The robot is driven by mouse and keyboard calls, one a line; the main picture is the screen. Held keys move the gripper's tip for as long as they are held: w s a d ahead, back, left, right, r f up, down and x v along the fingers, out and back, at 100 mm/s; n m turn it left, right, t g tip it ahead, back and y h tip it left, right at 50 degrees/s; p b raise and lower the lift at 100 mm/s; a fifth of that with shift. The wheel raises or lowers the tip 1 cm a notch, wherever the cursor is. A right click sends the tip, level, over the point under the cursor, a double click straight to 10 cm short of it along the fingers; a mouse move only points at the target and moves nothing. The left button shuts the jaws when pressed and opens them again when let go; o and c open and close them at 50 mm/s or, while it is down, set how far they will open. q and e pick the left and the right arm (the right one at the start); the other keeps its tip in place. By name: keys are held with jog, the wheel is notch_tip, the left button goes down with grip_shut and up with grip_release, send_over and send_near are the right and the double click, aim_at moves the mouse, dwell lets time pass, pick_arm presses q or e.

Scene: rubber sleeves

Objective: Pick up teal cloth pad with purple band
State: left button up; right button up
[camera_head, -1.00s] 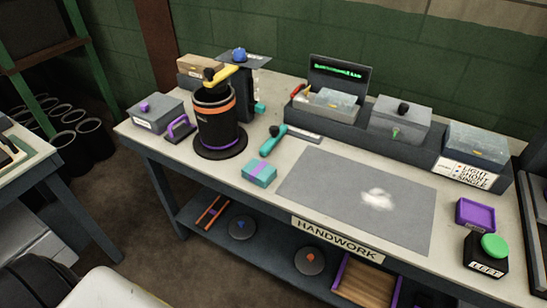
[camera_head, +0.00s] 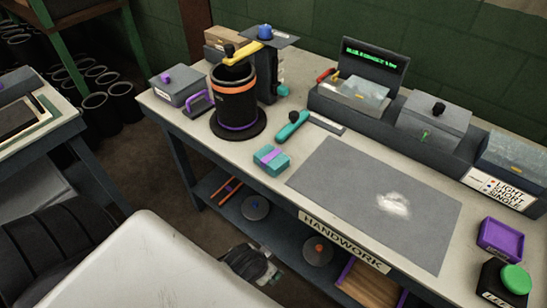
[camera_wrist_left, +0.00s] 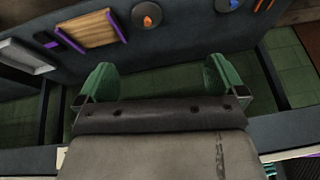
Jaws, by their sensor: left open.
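The teal cloth pad (camera_head: 271,158) with its purple band lies on the workbench, left of the grey mat, in the head view. Nothing is touching it. My left gripper (camera_wrist_left: 158,78) is open and empty in the left wrist view, its two green fingers wide apart. In the head view my left gripper (camera_head: 252,264) shows small and dark, low in front of the bench and below the pad. My right gripper is not in view.
The grey mat (camera_head: 350,226) with a white patch is right of the pad. The bench's front edge and lower shelf (camera_head: 282,232) are near my left gripper.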

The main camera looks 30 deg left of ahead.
pick_arm(q)
jog(key=w+d+r+t, duration=0.1)
jog(key=w+r+t, duration=0.35)
jog(key=r, duration=0.35)
jog(key=w+d+r+m+t+h, duration=0.1)
jog(key=w+r+t, duration=0.2)
jog(key=w+r, duration=0.45)
jog(key=w+d+r+t, duration=0.1)
jog(key=w+r+t, duration=0.3)
jog(key=r, duration=0.6)
jog(key=w+d+r+m+g+h, duration=0.1)
jog(key=d+r+m+g+h, duration=0.1)
jog(key=d+r+m+h, duration=1)
jog(key=m+g+y, duration=0.5)
jog(key=g+y, duration=0.7)
jog(key=g, duration=0.2)
send_near(271, 155)
jog(key=d, duration=0.1)
jog(key=shift+s+a+f+y, duration=0.1)
jog(key=shift+s+a+y, duration=0.2)
notch_tip(271, 155, down, 5)
jog(key=shift+f+p, duration=0.1)
jog(key=shift+p, duration=0.3)
jog(key=f, duration=0.3)
jog(key=f+p, duration=0.1)
jog(key=f, duration=0.1)
jog(key=shift+w+d, duration=0.1)
jog(key=shift+w, duration=0.3)
